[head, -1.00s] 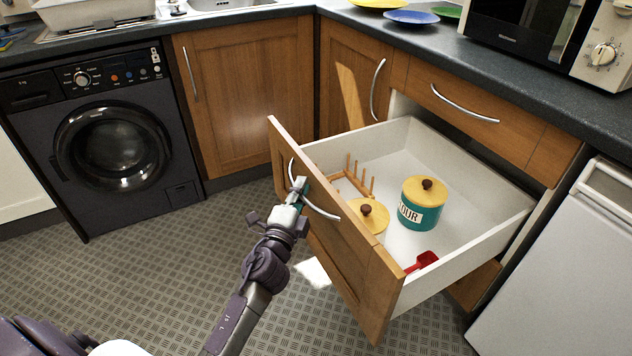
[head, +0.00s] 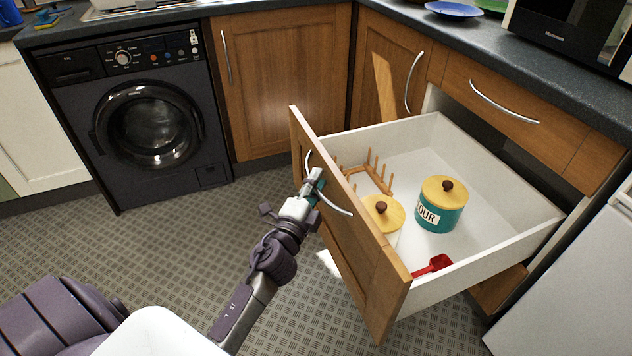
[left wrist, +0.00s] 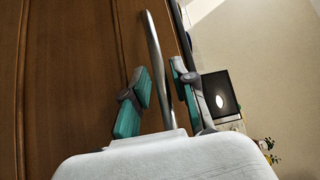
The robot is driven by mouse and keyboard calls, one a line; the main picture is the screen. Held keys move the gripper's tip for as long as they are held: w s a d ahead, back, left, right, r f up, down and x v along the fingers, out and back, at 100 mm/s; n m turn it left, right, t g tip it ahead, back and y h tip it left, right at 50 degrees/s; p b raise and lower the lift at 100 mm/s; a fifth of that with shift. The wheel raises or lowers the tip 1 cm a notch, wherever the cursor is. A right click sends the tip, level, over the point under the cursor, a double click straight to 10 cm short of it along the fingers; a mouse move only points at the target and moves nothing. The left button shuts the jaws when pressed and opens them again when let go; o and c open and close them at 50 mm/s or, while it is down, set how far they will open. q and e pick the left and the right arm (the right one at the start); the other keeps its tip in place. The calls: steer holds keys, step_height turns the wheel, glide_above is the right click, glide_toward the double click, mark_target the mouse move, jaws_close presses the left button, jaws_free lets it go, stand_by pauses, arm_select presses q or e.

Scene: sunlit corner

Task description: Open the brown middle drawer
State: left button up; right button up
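The brown middle drawer (head: 350,235) stands far out from its cabinet, its white inside showing in the head view. Its curved metal handle (head: 335,205) is on the wooden front. My left gripper (head: 314,186) is at the upper part of this handle. In the left wrist view, the handle (left wrist: 154,62) runs between the two teal-padded fingers of the left gripper (left wrist: 160,98). The fingers are apart, with gaps visible beside the bar. My right gripper is not in view.
The drawer holds a teal flour tin (head: 440,214), a yellow lid (head: 385,212), a wooden rack (head: 372,178) and a red scoop (head: 434,265). A washing machine (head: 150,130) stands left, a white appliance (head: 580,285) right. Open floor (head: 170,255) lies left of the drawer.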

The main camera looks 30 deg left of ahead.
arm_select(q)
steer(key=shift+s, duration=0.1)
steer(key=s+d+f, duration=0.1)
steer(key=s, duration=1)
steer(key=shift+s+d+f, duration=0.25)
steer(key=shift+s+f, duration=0.05)
steer(key=shift+s, duration=0.05)
